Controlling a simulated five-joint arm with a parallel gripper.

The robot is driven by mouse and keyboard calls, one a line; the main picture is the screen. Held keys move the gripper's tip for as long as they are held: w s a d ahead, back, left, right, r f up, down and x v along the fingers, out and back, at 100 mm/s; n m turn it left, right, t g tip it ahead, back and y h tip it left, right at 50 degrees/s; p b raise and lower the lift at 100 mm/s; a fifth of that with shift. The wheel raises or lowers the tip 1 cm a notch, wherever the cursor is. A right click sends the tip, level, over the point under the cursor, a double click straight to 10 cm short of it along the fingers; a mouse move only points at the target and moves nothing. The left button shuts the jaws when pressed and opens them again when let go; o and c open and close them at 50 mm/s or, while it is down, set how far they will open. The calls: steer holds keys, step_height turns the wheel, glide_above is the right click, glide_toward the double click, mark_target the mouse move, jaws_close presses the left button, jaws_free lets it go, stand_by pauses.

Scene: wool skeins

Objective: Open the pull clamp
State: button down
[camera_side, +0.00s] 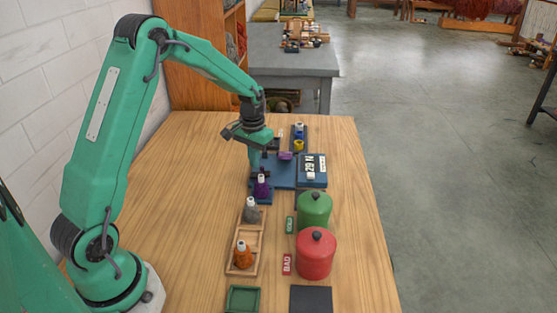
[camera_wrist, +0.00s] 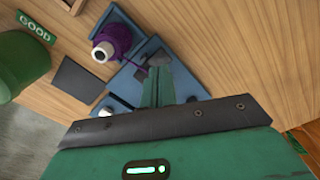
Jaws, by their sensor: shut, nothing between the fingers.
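The blue pull tester (camera_side: 284,172) stands on the wooden table, with a number display (camera_side: 312,168) on its right side. A purple skein on a white cone (camera_side: 262,187) stands at its near left end; it also shows in the wrist view (camera_wrist: 116,38). A small purple piece (camera_side: 286,156) sits farther back on the tester. My gripper (camera_side: 255,168) is shut and empty, pointing down over the tester's left part just behind the skein. In the wrist view its fingertips (camera_wrist: 157,72) are close to a small dark grey part (camera_wrist: 159,59), perhaps the clamp; I cannot tell whether they touch.
A wooden tray (camera_side: 234,268) holds grey (camera_side: 252,211) and orange (camera_side: 243,255) skeins. Green (camera_side: 315,210) and red (camera_side: 316,256) lidded pots stand right of it by GOOD (camera_side: 289,225) and BAD (camera_side: 287,264) labels. A dark rack with yellow and blue skeins (camera_side: 299,139) is behind.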

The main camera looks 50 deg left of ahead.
mark_target(255, 175)
steer(key=shift+r, duration=2.2)
steer(key=s+d+r+m+t, duration=0.1)
steer(key=s+d+r+t, duration=0.2)
steer(key=s+d+r, duration=0.8)
steer(key=s+d+r+m+t, duration=0.1)
steer(key=s, duration=0.5)
steer(key=s+d+r+m+t, duration=0.1)
steer(key=s+d+r, duration=0.1)
steer(key=s, duration=0.4)
steer(key=shift+s+d+r+t, duration=0.15)
steer(key=shift+s+d+t, duration=0.1)
steer(key=shift+s+t, duration=0.05)
